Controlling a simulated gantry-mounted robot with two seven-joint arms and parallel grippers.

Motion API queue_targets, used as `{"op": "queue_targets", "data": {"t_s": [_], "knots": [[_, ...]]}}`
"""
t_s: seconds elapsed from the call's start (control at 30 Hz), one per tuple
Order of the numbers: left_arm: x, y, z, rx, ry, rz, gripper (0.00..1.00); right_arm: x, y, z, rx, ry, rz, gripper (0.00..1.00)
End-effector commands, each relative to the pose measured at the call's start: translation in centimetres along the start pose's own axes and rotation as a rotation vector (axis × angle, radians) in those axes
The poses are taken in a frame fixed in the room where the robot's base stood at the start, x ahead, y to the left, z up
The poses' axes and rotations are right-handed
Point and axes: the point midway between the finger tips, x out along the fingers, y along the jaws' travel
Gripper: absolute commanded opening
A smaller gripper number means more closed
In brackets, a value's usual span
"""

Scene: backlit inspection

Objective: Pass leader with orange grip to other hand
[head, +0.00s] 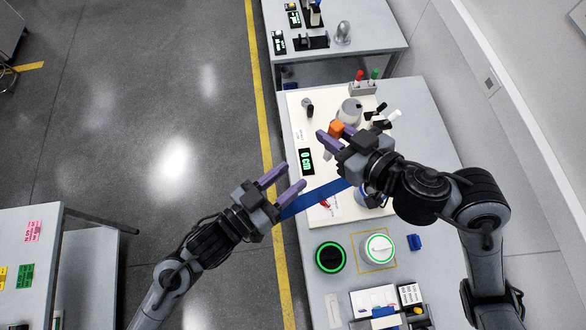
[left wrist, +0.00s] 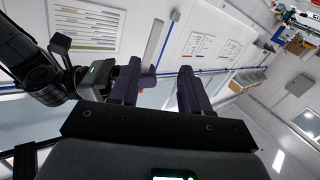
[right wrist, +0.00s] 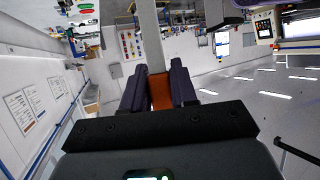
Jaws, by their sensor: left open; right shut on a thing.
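The leader shows its orange grip (head: 336,128) between the fingers of my right gripper (head: 329,134), above the table in the head view. In the right wrist view the orange grip (right wrist: 160,92) sits between both fingers, and a grey shaft (right wrist: 150,38) runs up beyond them. My right gripper is shut on the leader. My left gripper (head: 294,175) is open and empty, lower and to the left, apart from the leader. In the left wrist view its fingers (left wrist: 158,70) are spread, with a pale bar (left wrist: 154,44), probably the leader's shaft, beyond them.
The table holds a white board (head: 340,213), a green-ringed black disc (head: 331,257), a green-ringed white disc (head: 378,249) and a blue block (head: 414,242). A rack with red and green pieces (head: 363,88) stands at the back. Open floor (head: 170,160) lies left.

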Motion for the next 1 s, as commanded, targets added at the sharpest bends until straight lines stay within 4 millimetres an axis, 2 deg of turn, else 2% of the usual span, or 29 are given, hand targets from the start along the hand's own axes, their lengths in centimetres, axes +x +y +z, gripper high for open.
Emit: {"op": "queue_targets", "data": {"t_s": [0.1,0.47,1.0], "knots": [[0.8,1.2,-0.7,0.081,0.012,0.085,0.47,0.0,0.0,0.0,0.0,0.0,0.0,0.0],[2.7,0.8,-2.4,0.156,0.029,0.106,0.47,0.0,0.0,0.0,0.0,0.0,0.0,0.0],[10.8,1.8,-2.5,0.155,0.028,0.108,0.47,0.0,0.0,0.0,0.0,0.0,0.0,0.0]]}}
